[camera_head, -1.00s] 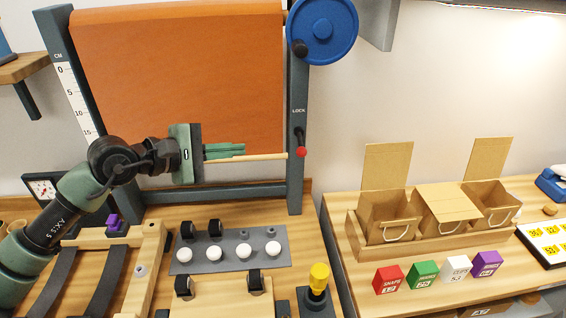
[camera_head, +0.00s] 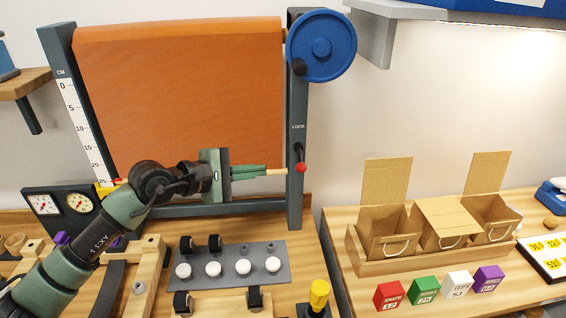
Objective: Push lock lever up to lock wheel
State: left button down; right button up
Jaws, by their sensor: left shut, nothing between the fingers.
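The lock lever (camera_head: 300,155) is a short dark lever with a red knob at its lower end, on the frame's right post under the word LOCK. It hangs downward. The blue wheel (camera_head: 321,46) is at the top of the same post, with a dark handle at its lower left. My left gripper (camera_head: 266,172) is shut and empty, its green fingers pointing right toward the post. Its tips are left of the red knob, at about the knob's height in the picture. I cannot tell the gap in depth. My right gripper is not in view.
Orange cloth (camera_head: 180,90) hangs in the dark frame, above a lower crossbar. A grey plate (camera_head: 232,265) with white knobs lies below. A yellow-topped tool (camera_head: 319,294) stands near the front. Cardboard boxes (camera_head: 440,235) and coloured blocks (camera_head: 425,290) are on the right counter.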

aim_at(300, 159)
pick_arm(q)
jog(key=w+d+p, duration=0.1)
jog(key=d+p, duration=0.3)
jog(key=d, duration=0.2)
jog(key=shift+w+d, duration=0.15)
jog(key=shift+d, duration=0.05)
jog(key=shift+r+n+g, duration=0.45)
jog(key=shift+n+g, duration=0.05)
jog(key=shift+g, duration=0.1)
dwell(0.5)
